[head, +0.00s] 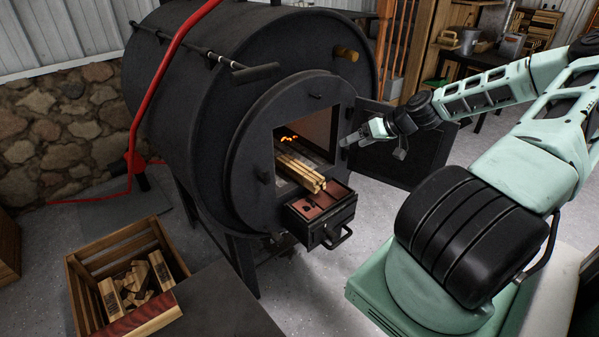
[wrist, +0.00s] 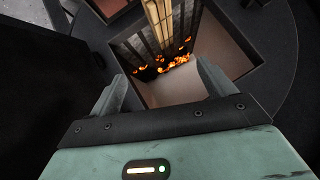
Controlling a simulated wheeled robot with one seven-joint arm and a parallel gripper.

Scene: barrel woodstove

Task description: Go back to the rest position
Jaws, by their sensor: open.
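My gripper (head: 352,138) is at the right side of the stove's open door hole, pointing left toward it. In the wrist view my gripper (wrist: 158,85) has its two fingers apart with nothing between them. The black barrel woodstove (head: 215,110) stands in the middle of the head view, its door (head: 405,143) swung open to the right. Pale wood sticks (head: 300,172) lie in the opening, their near ends sticking out over the front. They also show in the wrist view (wrist: 160,20), on a grate beside glowing embers (wrist: 175,62).
A drawer-like box with a handle (head: 322,215) juts out below the stove opening. A wooden crate (head: 88,262) with wood pieces stands at lower left. A red pole (head: 150,90) runs along the stove's left. A table with items (head: 475,58) is at back right.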

